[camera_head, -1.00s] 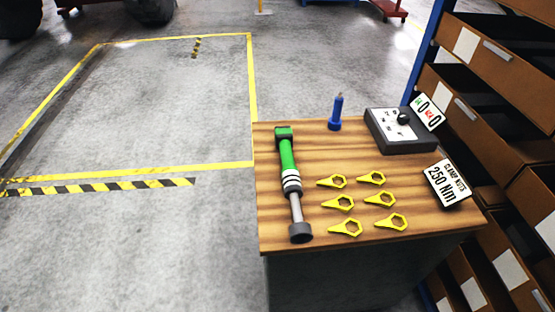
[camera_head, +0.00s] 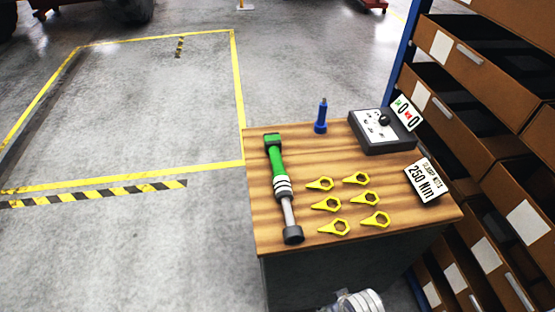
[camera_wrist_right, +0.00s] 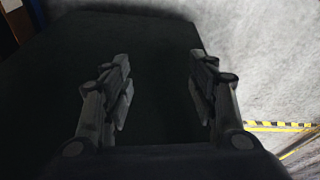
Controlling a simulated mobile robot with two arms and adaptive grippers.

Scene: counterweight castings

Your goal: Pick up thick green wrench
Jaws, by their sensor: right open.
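The thick green wrench (camera_head: 276,162) lies on the left part of the wooden table top (camera_head: 262,215). Its green handle points to the back, white rings sit at its middle, and a grey shaft ends in a dark round head near the front edge. In the right wrist view my right gripper (camera_wrist_right: 163,85) is open and empty, facing a dark surface that looks like the cabinet's side. The wrench does not show in that view. A grey part of my arm (camera_head: 358,302) shows at the bottom of the head view. My left gripper is not in view.
Several yellow pointed ring tags (camera_head: 326,203) lie right of the wrench. A blue bottle-like tool (camera_head: 321,117), a grey control box (camera_head: 368,140) and a "250 Nm" sign (camera_head: 426,180) stand behind and right. Drawer shelves (camera_head: 480,85) border the right. Floor left of the table is clear.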

